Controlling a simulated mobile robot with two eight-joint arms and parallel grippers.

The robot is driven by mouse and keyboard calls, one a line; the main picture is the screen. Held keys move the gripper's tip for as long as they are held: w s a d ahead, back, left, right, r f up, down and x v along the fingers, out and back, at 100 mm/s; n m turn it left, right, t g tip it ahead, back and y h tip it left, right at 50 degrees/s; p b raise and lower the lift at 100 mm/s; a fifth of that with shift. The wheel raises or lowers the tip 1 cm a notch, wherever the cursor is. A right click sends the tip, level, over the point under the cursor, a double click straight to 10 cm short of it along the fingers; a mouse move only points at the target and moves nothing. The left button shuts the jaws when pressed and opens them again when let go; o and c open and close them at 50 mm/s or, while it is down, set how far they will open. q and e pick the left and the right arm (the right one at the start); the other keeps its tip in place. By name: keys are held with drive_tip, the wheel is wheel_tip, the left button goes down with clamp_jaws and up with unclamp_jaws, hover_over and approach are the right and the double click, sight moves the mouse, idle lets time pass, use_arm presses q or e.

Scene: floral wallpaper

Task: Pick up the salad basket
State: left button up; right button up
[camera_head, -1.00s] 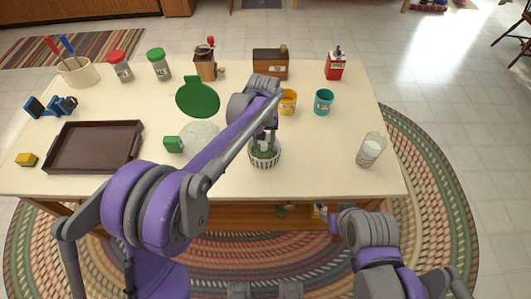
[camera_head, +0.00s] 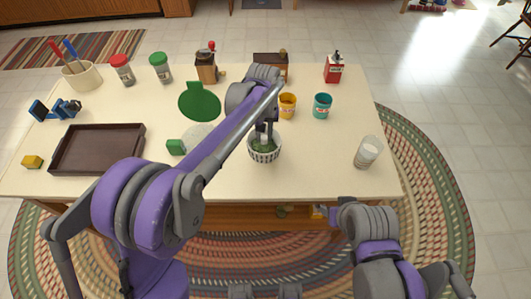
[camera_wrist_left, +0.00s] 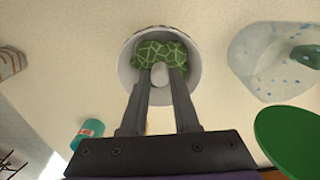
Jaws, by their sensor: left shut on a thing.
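The salad basket (camera_head: 264,152) is a small white slatted basket with green contents, at the front middle of the table. In the left wrist view, the basket (camera_wrist_left: 126,73) shows from above as a white round rim around green patterned contents. My left gripper (camera_head: 262,138) reaches down into it from above. In the wrist view its two dark fingers (camera_wrist_left: 160,78) are closed on a pale rounded piece at the basket's middle. I cannot tell whether the basket's bottom touches the table. My right arm is at the lower right, but its fingers do not show.
A clear bowl (camera_wrist_left: 262,72) and green lid (camera_head: 199,103) are left of the basket. A green block (camera_head: 175,146) and brown tray (camera_head: 98,150) lie farther left.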

use_arm(q)
drive_tip(key=shift+r+p, duration=1.5)
drive_tip(key=shift+r, duration=2.3)
use_arm(e)
drive_tip(key=r, duration=0.1)
drive_tip(key=w+r, duration=0.1)
drive_tip(key=r, duration=0.1)
drive_tip(key=w+r, duration=0.1)
drive_tip(key=shift+r, duration=0.3)
drive_tip(key=shift+s, duration=0.15)
use_arm(q)
drive_tip(key=shift+s+f, duration=0.1)
